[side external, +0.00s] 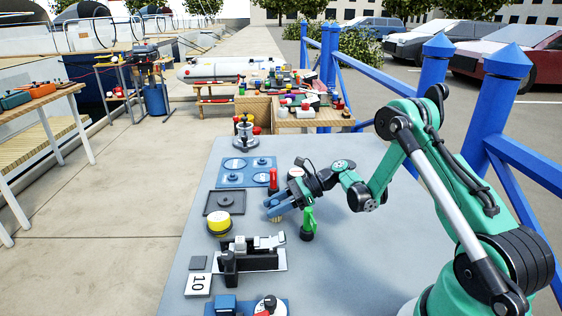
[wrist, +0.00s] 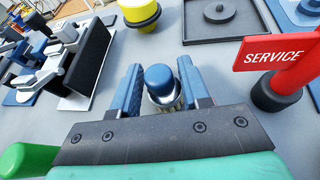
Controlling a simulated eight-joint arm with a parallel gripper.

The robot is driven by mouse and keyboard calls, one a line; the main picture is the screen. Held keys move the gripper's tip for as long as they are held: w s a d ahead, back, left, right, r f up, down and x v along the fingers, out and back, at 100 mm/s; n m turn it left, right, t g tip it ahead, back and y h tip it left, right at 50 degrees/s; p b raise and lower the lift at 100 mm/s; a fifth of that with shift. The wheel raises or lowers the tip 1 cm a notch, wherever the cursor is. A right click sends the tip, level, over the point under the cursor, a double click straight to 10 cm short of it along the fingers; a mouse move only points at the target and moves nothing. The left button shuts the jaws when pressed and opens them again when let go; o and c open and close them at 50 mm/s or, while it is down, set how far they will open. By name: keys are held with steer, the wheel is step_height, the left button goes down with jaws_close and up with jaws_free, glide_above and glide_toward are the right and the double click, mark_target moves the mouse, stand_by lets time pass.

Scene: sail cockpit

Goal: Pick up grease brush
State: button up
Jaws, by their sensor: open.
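What looks like the grease brush (wrist: 160,77) has a rounded blue top and a shiny metal collar below it in the wrist view. It stands between the two blue fingers of my gripper (wrist: 159,84), with a gap visible on at least the right side. My gripper is open around its upper part; I cannot tell whether either finger touches it. In the side external view my gripper (side external: 274,207) is low over the grey table, pointing left and down. Only a small tan part, perhaps the brush's bristles (side external: 278,219), shows beneath the fingers there.
A red SERVICE sign post (wrist: 278,62) stands close on the right in the wrist view. A green post (side external: 308,224) is close beside my gripper. A yellow cylinder (side external: 219,221), a dark square tray (side external: 224,203) and a black-and-white fixture (side external: 250,256) lie around.

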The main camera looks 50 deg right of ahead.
jaws_close()
steer(key=shift+r, duration=0.1)
